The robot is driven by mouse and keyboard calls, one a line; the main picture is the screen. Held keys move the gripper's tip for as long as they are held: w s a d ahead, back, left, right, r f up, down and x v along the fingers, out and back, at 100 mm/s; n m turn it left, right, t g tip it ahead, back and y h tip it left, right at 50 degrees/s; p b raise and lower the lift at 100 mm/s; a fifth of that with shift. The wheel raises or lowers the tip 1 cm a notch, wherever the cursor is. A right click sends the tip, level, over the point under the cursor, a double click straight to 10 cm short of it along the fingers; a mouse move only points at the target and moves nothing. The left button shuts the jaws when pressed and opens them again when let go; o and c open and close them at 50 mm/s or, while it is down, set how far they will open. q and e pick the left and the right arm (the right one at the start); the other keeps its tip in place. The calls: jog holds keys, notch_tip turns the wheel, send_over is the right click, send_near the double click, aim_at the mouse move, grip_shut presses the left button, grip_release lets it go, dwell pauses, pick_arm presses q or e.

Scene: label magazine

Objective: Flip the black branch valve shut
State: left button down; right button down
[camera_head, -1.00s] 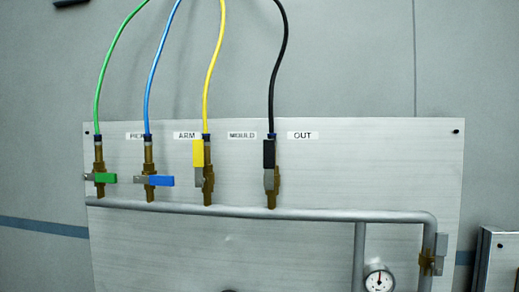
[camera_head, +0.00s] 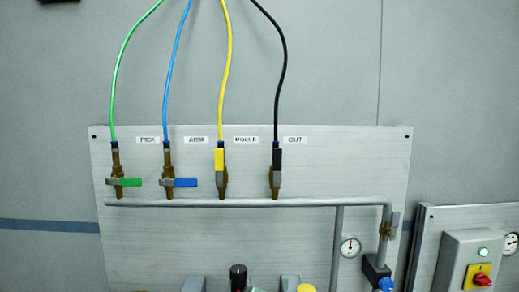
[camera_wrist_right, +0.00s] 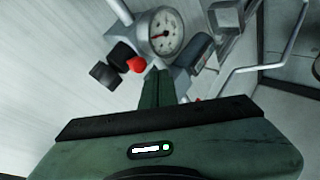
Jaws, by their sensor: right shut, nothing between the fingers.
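The black branch valve (camera_head: 277,170) is under the OUT label, rightmost of the row in the head view. Its black handle (camera_head: 277,159) stands upright, in line with its brass body and the black hose. The yellow valve's handle (camera_head: 219,159) is also upright. The green handle (camera_head: 130,182) and the blue handle (camera_head: 185,183) lie sideways. In the right wrist view my right gripper (camera_wrist_right: 157,78) is shut and empty, its fingers pointing towards a gauge and some knobs. The black valve is not recognisable there. My left gripper is in neither view.
A grey pipe (camera_head: 240,202) runs below the valves and turns down at the right, near a gauge (camera_head: 350,248). A control box (camera_head: 468,256) with a red knob is at the right. Several small fittings show at the bottom edge. The wrist view also shows a gauge (camera_wrist_right: 160,31) and a red knob (camera_wrist_right: 136,65).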

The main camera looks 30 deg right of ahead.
aim_at(277, 159)
jog(key=s+d+r+n+t+h, duration=0.1)
jog(key=s+r+n+t, duration=0.1)
jog(key=r, duration=1)
jog(key=s+d+r+n+t+p, duration=0.1)
jog(key=s+r+n+t, duration=0.1)
jog(key=r, duration=1.1)
jog(key=s+d+r+n+t+h+p, duration=0.1)
jog(key=s+r, duration=0.3)
jog(key=r, duration=0.8)
jog(key=shift+s+d+r+n+t+h, duration=0.2)
jog(key=shift+d+r+n+t+h, duration=0.1)
jog(key=shift+d+n+t, duration=0.25)
jog(key=shift+f, duration=0.1)
jog(key=shift+w, duration=0.1)
jog(key=w+d+p, duration=0.5)
jog(key=w, duration=0.2)
jog(key=shift+w+d+p, duration=0.25)
jog(key=shift+d+p, duration=0.05)
jog(key=shift+p, duration=0.05)
